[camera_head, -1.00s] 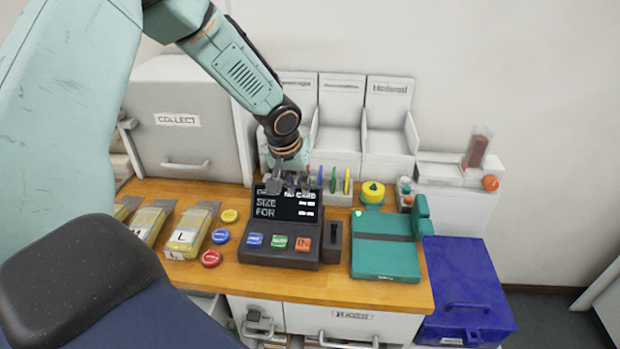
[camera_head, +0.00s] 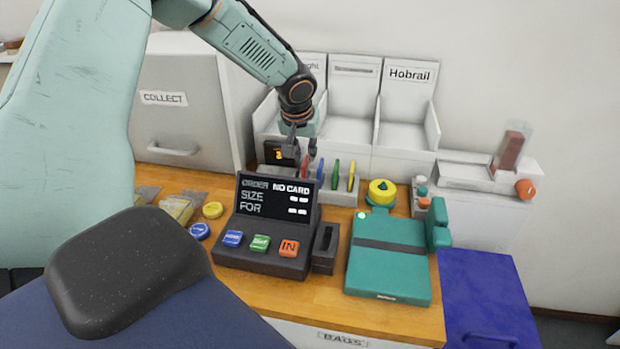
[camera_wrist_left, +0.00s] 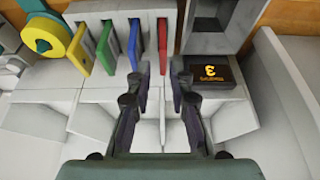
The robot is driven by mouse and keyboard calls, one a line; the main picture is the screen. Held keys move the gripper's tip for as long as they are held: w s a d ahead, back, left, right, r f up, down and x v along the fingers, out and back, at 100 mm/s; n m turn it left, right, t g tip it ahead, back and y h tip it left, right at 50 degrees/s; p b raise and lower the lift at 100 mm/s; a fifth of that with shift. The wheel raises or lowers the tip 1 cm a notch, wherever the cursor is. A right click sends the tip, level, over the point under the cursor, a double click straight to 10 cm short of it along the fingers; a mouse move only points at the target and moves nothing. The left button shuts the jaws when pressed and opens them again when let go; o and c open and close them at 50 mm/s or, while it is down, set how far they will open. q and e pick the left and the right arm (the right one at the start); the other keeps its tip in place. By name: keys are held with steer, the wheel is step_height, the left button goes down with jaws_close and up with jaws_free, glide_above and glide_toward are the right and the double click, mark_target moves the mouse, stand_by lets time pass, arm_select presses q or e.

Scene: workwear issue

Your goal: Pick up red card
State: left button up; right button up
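The red card (camera_head: 305,165) stands upright in a light grey card rack (camera_head: 338,196), at the left end of a row with blue, green and yellow cards. In the left wrist view the red card (camera_wrist_left: 162,48) is just beyond the fingertips, roughly in line with the gap between them. My left gripper (camera_head: 304,150) is open and empty; its fingers also show apart in the left wrist view (camera_wrist_left: 160,78). The fingers partly cover the red card in the head view. My right gripper is not in view.
A dark order terminal (camera_head: 266,258) reading "NO CARD" stands in front of the rack. A small black panel with an orange sign (camera_wrist_left: 215,72) is beside the red card. White bins (camera_head: 405,135) stand behind. A teal device (camera_head: 388,280) is at the right.

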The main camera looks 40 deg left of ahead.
mark_target(305, 163)
arm_select(q)
steer(key=shift+a+x, duration=0.15)
steer(key=shift+x, duration=0.45)
steer(key=shift+a+x, duration=0.15)
steer(key=shift+x, duration=0.45)
steer(key=shift+w+d+f, duration=0.1)
steer(key=shift+w+f, duration=0.05)
steer(key=shift+f, duration=0.75)
steer(key=x, duration=0.3)
steer(key=shift+w+a+f, duration=0.2)
steer(key=shift+a+f, duration=0.05)
steer(key=shift+a, duration=0.1)
steer(key=shift+s+d+r, duration=0.15)
steer(key=shift+d+r, duration=0.15)
steer(key=shift+d, duration=0.05)
steer(key=shift+c, duration=1.8)
steer(key=shift+a+f, duration=0.15)
steer(key=shift+a, duration=0.05)
jaws_close()
